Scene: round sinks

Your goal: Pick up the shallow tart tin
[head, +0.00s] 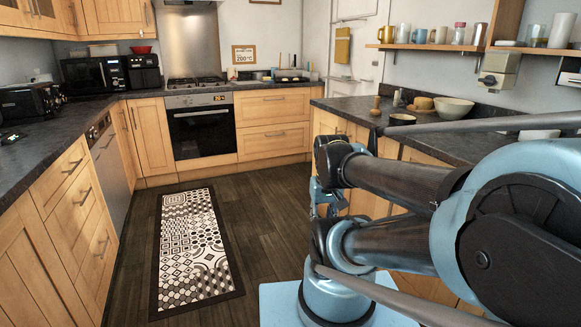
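A small, shallow, dark-rimmed round dish (402,119) sits on the dark right-hand counter, near its left edge. It looks most like the tart tin, but it is too small in view to be certain. My gripper (325,201) hangs in front of the right-hand cabinets, below the counter top and to the left of the dish, well apart from it. Only part of the gripper shows beside my arm, and its fingertips are too small and dark to tell whether it is open or shut. Nothing held can be made out.
A pale bowl (454,108), a yellowish round item (424,103) and a wooden mill-like item (376,106) stand near the dish. Shelves with cups (419,36) hang above. My arm covers much of the counter's front. Open floor with a patterned rug (195,245) lies left.

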